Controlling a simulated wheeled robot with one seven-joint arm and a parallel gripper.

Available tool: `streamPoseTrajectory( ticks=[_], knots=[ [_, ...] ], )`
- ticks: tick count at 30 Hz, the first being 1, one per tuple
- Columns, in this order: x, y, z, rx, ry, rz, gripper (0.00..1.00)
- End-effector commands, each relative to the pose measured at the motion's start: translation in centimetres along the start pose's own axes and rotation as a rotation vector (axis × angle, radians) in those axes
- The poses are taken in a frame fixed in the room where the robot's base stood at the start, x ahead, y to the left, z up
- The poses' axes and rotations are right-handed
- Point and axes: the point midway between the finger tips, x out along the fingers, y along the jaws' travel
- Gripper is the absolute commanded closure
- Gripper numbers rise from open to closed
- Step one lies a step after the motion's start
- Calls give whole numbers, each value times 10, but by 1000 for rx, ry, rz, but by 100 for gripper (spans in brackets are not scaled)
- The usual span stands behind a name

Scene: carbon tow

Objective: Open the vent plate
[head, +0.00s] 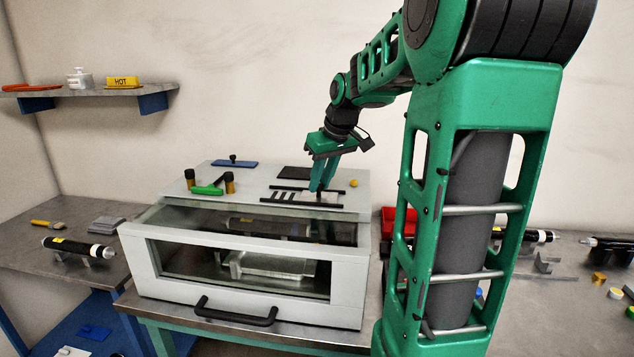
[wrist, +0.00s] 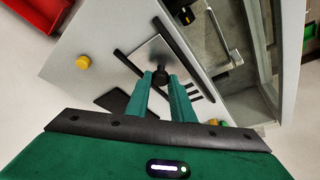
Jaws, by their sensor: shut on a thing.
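The vent plate (wrist: 148,55) is a thin silvery plate between two black rails on top of a grey, glass-fronted box (head: 180,262). A black knob (wrist: 160,74) stands on the plate. My gripper (head: 318,189) points down at the right end of the rails, and its green fingers are shut on the knob; the wrist view shows the fingertips (wrist: 162,80) on either side of it. Several dark vent slots (head: 280,197) show beside the plate, to the left in the head view. In the head view my fingers partly hide the plate and knob.
A red bin (head: 392,220) stands right of the box. A shelf (head: 150,91) hangs at left.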

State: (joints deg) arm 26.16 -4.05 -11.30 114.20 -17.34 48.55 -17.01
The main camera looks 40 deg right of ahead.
Motion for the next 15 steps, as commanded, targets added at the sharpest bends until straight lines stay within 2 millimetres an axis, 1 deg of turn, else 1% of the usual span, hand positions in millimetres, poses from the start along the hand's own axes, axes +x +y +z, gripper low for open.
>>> streamPoseTrajectory(
  ticks=[3,4,5,6,15],
  knots=[
    [0,-1,-1,-1,1,0,100],
    [0,-1,-1,-1,1,0,72],
    [0,-1,-1,-1,1,0,65],
    [0,-1,-1,-1,1,0,61],
    [-1,-2,-1,-2,1,-1,61]
  ],
)
